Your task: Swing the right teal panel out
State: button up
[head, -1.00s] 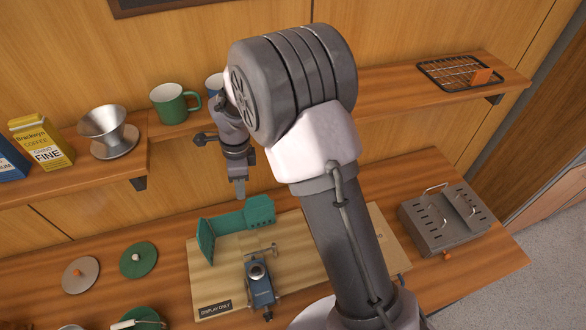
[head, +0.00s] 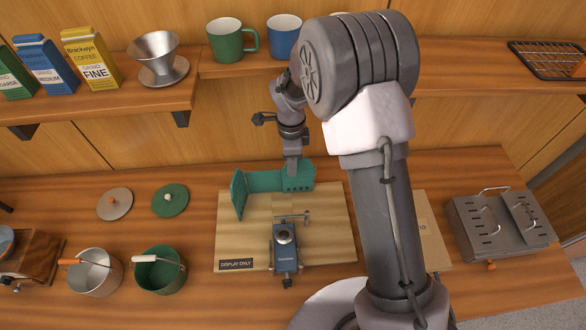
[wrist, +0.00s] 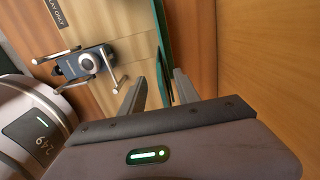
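The teal folding screen (head: 265,181) stands at the back of a light wooden board. Its left panel (head: 239,194) is angled toward the front. The right teal panel (head: 299,177), with small dark holes, lies along the back, close to the line of the middle section. My gripper (head: 291,172) points down at the top edge of this right part. In the wrist view, the two fingers of my gripper (wrist: 160,76) stand apart, with thin teal panel edges (wrist: 162,45) between them. Contact with the panel cannot be told.
A small blue stove (head: 286,257) stands on the board (head: 235,238) in front of the screen. A grey metal box (head: 490,232) is at right. Pots (head: 94,275) and lids (head: 115,203) are at left. A shelf above holds a green mug (head: 225,42) and coffee packs.

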jog(key=shift+r, duration=0.1)
jog(key=shift+c, duration=0.2)
grip_shut()
jog(key=shift+s, duration=0.1)
jog(key=shift+s+d+b, duration=0.25)
jog(key=shift+s+b, duration=0.3)
jog(key=shift+s, duration=0.45)
